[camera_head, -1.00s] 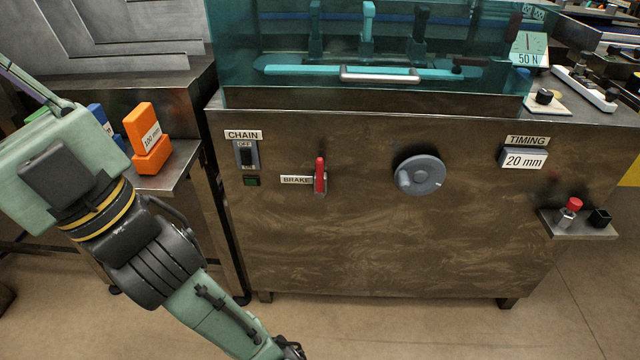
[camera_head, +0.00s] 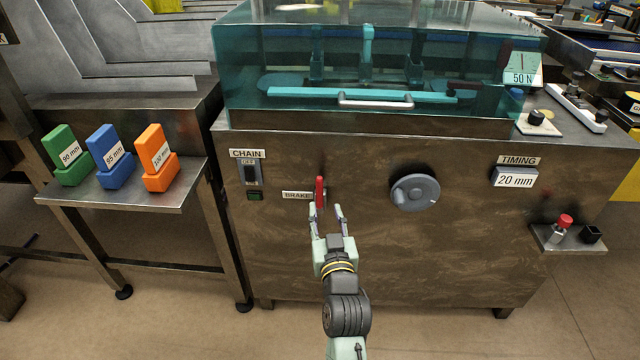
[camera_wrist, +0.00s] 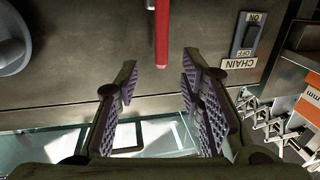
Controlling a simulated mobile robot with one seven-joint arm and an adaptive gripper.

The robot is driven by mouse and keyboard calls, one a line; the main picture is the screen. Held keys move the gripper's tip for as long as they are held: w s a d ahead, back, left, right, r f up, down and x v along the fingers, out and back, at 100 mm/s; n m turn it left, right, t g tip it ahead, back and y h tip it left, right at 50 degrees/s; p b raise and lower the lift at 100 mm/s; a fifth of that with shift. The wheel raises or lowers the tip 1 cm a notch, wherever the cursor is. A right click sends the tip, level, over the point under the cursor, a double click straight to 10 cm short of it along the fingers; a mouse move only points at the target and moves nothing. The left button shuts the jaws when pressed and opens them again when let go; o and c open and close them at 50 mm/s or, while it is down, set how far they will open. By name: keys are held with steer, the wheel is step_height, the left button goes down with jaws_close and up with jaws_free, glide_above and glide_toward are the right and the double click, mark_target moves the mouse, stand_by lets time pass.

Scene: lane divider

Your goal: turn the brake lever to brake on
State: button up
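The red brake lever (camera_head: 320,191) stands upright on the machine's brown front panel, just right of the BRAKE label (camera_head: 297,195). My gripper (camera_head: 326,207) is open, just below and slightly right of the lever in the head view. In the wrist view the red lever (camera_wrist: 162,32) shows at the top, ahead of the gap between my open fingers (camera_wrist: 155,85). Nothing is between the fingertips. Whether a finger touches the lever cannot be told.
The CHAIN switch (camera_head: 250,173) is left of the lever, and a grey round knob (camera_head: 415,193) is to its right. A teal transparent cover with a handle (camera_head: 378,101) is above. A side shelf (camera_head: 105,199) holds green, blue and orange blocks. The panel below is clear.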

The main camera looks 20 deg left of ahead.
mark_target(320, 189)
steer(key=p+x, duration=0.2)
steer(key=x, duration=0.8)
steer(key=shift+a+r, duration=0.1)
steer(key=shift+c, duration=0.5)
jaws_close()
